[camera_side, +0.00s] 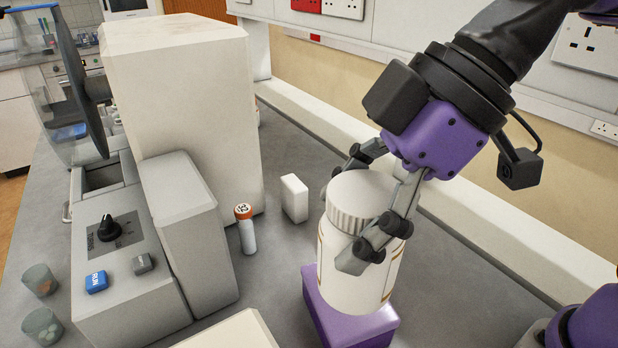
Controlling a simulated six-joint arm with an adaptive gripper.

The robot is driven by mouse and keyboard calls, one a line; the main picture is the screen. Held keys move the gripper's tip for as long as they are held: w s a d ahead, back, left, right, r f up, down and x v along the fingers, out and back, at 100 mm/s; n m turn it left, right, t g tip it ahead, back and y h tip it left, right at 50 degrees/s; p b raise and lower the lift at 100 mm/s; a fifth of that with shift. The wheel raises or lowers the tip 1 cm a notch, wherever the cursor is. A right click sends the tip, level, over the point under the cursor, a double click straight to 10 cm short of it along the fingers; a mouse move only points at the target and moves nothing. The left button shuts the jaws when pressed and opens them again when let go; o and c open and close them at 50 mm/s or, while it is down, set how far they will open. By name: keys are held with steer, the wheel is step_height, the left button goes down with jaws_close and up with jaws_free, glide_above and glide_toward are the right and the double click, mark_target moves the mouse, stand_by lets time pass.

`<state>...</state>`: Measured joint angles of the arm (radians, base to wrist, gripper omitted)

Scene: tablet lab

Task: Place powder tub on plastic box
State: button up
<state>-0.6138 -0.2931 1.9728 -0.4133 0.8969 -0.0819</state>
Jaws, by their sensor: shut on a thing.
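The powder tub (350,265) is a white upright jar with a ribbed lid and thin gold lines. My gripper (359,207) is shut on it near the lid, with one finger at the far side and one in front. The tub's base is over a purple block (350,329); I cannot tell whether it rests on the block or hangs just above it. A pale box top (235,332) shows at the bottom edge, mostly cut off. I cannot tell for sure which of these is the plastic box.
A grey machine (130,265) with a knob and buttons stands at left, before a tall white block (185,100). A capped tube (246,230) and a small white box (294,198) stand between it and the tub. Two small cups stand at far left.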

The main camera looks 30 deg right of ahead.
mark_target(396, 248)
steer(key=shift+n+g, duration=0.3)
steer(key=shift+n, duration=0.3)
steer(key=s, duration=0.4)
steer(key=shift+s+a+r, duration=0.15)
steer(key=shift+s+r, duration=0.1)
steer(key=shift+s, duration=0.15)
steer(key=shift+w+d+f, duration=0.75)
steer(key=shift+w+f, duration=0.9)
steer(key=shift+f, duration=0.2)
steer(key=shift+w+d+f, duration=0.8)
steer(key=shift+w+f, duration=0.85)
steer(key=shift+f, duration=0.15)
steer(key=shift+w+d+f, duration=0.75)
steer(key=shift+w+f, duration=0.9)
steer(key=shift+f, duration=0.2)
steer(key=shift+f, duration=0.2)
steer(key=o, duration=1.3)
steer(key=shift+r, duration=0.1)
